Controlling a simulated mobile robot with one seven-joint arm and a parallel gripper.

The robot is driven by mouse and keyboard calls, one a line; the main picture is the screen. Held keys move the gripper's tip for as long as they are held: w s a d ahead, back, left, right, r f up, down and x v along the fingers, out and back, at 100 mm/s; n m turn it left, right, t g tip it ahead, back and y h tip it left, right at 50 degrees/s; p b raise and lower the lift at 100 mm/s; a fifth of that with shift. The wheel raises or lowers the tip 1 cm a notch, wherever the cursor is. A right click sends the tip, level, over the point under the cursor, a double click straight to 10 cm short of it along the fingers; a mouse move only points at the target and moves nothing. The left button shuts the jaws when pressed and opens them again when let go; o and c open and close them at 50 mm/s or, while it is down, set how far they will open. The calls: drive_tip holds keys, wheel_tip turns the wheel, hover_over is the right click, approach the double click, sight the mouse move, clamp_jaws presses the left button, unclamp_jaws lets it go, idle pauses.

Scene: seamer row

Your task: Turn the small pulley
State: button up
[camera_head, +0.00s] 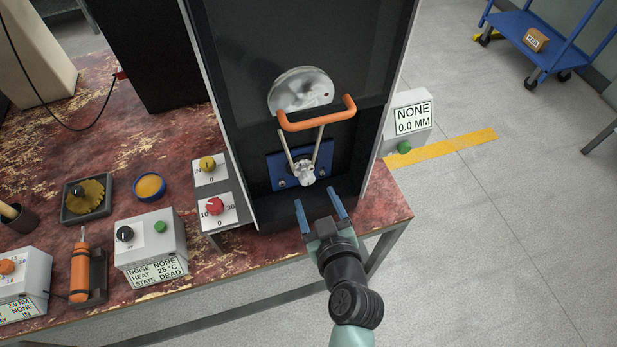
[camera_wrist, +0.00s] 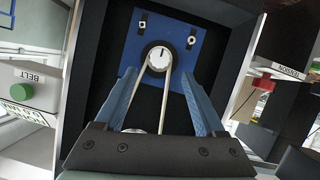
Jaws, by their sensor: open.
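The small pulley (camera_head: 305,175) is a pale metal wheel on a blue plate (camera_head: 283,176) low inside the dark open cabinet. In the wrist view the small pulley (camera_wrist: 158,59) shows a white face with a dark mark near its top. A pale belt (camera_head: 287,148) runs from it up toward the large metal pulley (camera_head: 297,85). My gripper (camera_head: 317,198) is open and empty, just in front of the small pulley. In the wrist view my gripper (camera_wrist: 160,75) has its blue fingers spread on either side of the belt, with the pulley between and beyond the tips. I cannot tell any contact.
An orange handle (camera_head: 318,118) crosses in front of the large pulley, above the small one. The cabinet's side walls stand close on both sides. A panel with yellow and red knobs (camera_head: 214,205) is at left. A display box (camera_head: 408,118) is at right.

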sight(308, 181)
drive_tip(key=x, duration=0.7)
drive_tip(key=shift+w+a, duration=0.1)
drive_tip(key=shift+w, duration=0.05)
drive_tip(key=shift+c, duration=0.4)
clamp_jaws()
